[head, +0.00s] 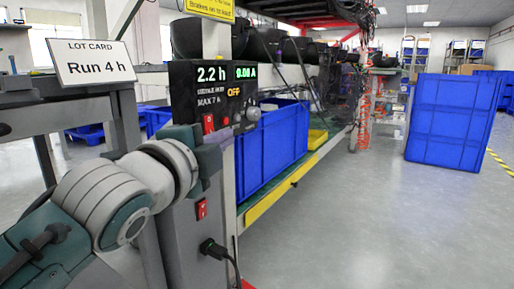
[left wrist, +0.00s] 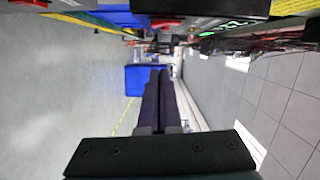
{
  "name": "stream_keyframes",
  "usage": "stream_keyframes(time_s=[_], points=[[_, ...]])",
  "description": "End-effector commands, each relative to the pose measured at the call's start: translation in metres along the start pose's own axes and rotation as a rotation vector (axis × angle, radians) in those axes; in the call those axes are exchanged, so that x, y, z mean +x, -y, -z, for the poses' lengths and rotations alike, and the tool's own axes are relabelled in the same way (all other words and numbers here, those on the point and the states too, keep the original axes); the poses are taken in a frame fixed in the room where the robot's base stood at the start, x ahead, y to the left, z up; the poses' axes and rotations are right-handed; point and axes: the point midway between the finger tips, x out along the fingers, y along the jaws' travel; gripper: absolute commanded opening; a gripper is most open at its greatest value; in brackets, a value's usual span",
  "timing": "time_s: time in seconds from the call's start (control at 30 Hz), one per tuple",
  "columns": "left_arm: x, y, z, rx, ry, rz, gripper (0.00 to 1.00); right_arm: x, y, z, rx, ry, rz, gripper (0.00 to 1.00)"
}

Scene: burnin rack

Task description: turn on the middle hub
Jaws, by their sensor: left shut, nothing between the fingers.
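A black control box (head: 213,97) on the rack post reads 2.2 h and 0.00 A, with OFF in orange. It has a red switch (head: 208,123) and a knob. Lower down, a grey upright unit (head: 190,245) carries another red switch (head: 201,209) and a black plug with a cable. I cannot tell which part is the middle hub. My left gripper (head: 212,148) is just below the control box, its fingers mostly hidden in the head view. In the left wrist view its dark fingers (left wrist: 159,85) are together and empty. Red switch parts (left wrist: 165,22) show at that view's top edge. My right gripper is out of view.
A lot card (head: 92,62) reads Run 4 h. Blue crates (head: 270,150) sit on the rack's lower shelf, which has a yellow edge (head: 280,193). A large blue crate stack (head: 450,122) stands at right. The floor between is clear.

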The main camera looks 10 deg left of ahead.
Motion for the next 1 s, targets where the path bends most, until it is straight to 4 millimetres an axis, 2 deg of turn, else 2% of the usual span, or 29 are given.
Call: stream_keyframes(time_s=[0.03,0.13,0.2,0.4,0.83,1.0], points=[[0.011,-0.005,0.000,-0.001,-0.001,0.003,0.00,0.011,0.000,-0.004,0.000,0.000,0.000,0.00],[0.028,-0.003,0.000,0.000,0.000,0.004,0.00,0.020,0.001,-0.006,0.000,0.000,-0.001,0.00],[0.028,-0.004,-0.016,0.005,0.003,0.001,0.00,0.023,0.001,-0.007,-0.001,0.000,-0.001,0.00],[0.033,-0.002,-0.035,0.002,0.001,0.001,0.00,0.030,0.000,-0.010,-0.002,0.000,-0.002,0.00],[0.033,0.000,-0.039,0.002,0.000,0.000,0.00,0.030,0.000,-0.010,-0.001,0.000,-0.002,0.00],[0.035,-0.002,-0.048,0.086,0.002,0.020,0.00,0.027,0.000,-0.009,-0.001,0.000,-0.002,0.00]])
